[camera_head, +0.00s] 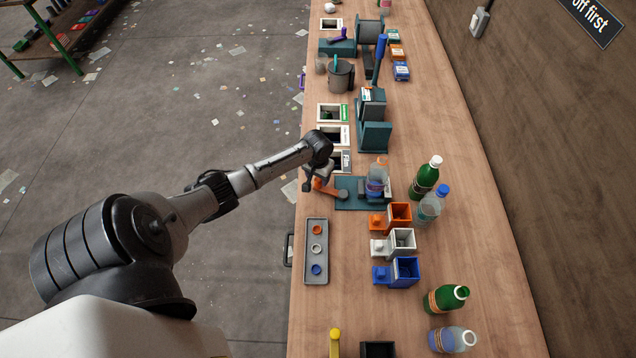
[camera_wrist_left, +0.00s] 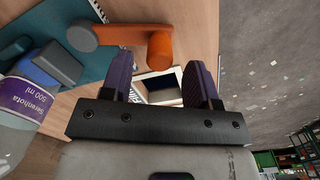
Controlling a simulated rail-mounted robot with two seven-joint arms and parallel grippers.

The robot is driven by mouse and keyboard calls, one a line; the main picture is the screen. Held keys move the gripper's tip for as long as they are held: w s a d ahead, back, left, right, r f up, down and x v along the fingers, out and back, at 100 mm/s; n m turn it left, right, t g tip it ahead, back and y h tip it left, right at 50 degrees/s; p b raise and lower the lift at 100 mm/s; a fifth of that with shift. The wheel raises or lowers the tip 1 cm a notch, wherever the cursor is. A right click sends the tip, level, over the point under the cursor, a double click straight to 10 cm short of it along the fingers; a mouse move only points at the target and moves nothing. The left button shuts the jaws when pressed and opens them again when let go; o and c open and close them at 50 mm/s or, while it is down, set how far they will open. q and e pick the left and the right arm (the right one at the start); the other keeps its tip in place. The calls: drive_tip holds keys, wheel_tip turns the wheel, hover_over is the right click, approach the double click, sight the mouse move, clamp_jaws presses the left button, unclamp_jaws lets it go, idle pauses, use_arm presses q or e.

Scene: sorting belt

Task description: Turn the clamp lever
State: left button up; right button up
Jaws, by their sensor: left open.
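The orange clamp lever (camera_head: 326,188) is on the left side of a teal clamp base (camera_head: 350,204) on the bench. In the left wrist view the lever (camera_wrist_left: 125,34) runs from a grey round pivot to an upright orange end. A clear bottle (camera_head: 377,180) stands at the clamp; its purple label (camera_wrist_left: 28,98) shows in the wrist view. My left gripper (camera_head: 309,183) is open at the lever's free end. Its purple fingers (camera_wrist_left: 160,60) are spread, with the orange end ahead between their tips; contact cannot be told. My right gripper is out of view.
A grey tray (camera_head: 316,264) with rings lies in front of the clamp. Orange, white and blue boxes (camera_head: 405,270) and a green bottle (camera_head: 425,178) stand to the right. Square bench openings (camera_head: 333,135) and a teal machine (camera_head: 374,136) lie behind.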

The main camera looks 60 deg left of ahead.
sight(318, 179)
use_arm(q)
drive_tip(key=shift+f+b, duration=0.3)
drive_tip(key=shift+f, duration=1.75)
clamp_jaws()
